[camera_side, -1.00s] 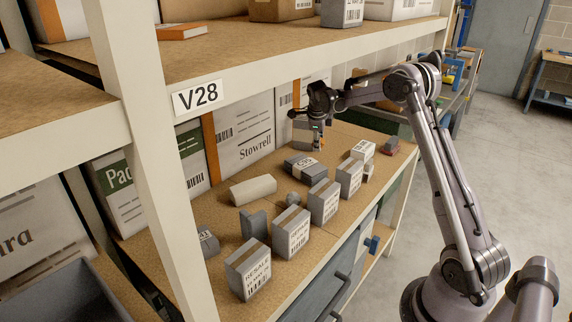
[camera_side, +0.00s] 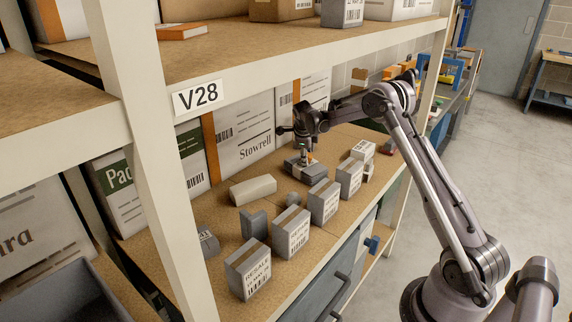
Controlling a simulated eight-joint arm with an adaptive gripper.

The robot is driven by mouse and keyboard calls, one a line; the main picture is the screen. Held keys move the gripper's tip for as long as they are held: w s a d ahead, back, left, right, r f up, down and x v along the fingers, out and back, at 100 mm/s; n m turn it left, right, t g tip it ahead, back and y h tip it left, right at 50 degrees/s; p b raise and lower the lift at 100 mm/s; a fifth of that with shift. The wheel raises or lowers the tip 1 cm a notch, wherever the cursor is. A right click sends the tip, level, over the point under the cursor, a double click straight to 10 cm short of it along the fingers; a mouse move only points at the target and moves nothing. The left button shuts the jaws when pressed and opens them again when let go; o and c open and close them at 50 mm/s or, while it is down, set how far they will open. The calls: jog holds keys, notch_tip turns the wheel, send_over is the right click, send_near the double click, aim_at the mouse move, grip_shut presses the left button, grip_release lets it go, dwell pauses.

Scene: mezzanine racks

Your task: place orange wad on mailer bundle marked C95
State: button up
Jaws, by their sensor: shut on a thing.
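A grey mailer bundle (camera_side: 313,174) lies flat on the middle shelf. Its label is mostly hidden by my gripper now; in the earlier view the marking looks like C95 but is small. My gripper (camera_side: 308,158) points down just over this bundle, shut on the orange wad (camera_side: 311,157), of which only a small orange patch shows. The wad is at or very near the bundle's top; I cannot tell whether they touch.
Several grey labelled boxes (camera_side: 292,233) stand along the shelf's front edge. A pale roll (camera_side: 253,190) lies left of the bundle, and another grey bundle (camera_side: 208,242) lies further left. Large cartons (camera_side: 245,133) line the back. The upper shelf (camera_side: 250,58) hangs overhead.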

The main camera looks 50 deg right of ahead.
jog(key=shift+f, duration=0.15)
jog(key=o, duration=1)
jog(key=v, duration=0.7)
jog(key=shift+r, duration=0.4)
jog(key=shift+a, duration=0.1)
